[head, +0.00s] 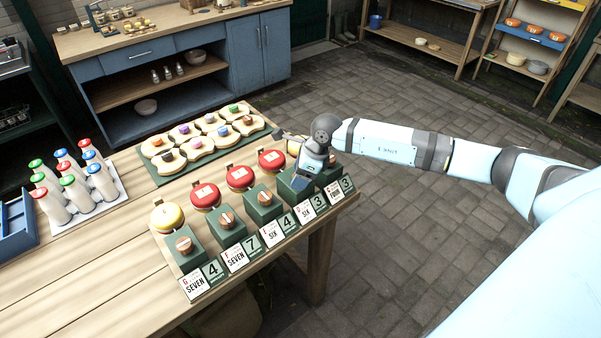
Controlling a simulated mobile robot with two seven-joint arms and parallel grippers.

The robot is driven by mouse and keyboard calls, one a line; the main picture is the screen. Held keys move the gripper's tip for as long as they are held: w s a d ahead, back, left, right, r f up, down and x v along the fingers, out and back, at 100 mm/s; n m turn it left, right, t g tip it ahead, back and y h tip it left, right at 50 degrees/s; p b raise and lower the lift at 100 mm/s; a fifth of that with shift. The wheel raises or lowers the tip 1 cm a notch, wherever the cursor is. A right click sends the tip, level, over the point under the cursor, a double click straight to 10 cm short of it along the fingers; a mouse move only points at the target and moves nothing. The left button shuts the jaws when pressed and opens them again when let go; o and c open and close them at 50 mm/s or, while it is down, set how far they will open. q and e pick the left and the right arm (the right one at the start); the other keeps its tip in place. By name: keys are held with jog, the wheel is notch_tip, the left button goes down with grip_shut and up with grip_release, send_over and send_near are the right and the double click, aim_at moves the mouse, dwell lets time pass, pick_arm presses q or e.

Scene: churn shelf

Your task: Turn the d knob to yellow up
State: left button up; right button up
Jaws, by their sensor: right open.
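A row of green blocks with wooden knobs stands along the front of the bench, each with a letter-and-number card before it. The card letters are tiny; the leftmost looks like G, and I cannot surely read the D. Three knobs show clearly, the nearest two being the left knob (184,245) and the second knob (227,219). My right gripper (299,183) points down over the fourth block from the left, open, and hides its knob. I cannot tell whether it touches the knob. No yellow mark on that knob is visible. My left gripper is out of view.
Behind the blocks sit a yellow round (167,217) and several red ones. A green board (172,176) of small coloured items lies further back. Capped bottles (76,190) stand in a white tray at left. The front left of the bench is bare.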

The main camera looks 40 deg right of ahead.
jog(key=c, duration=0.9)
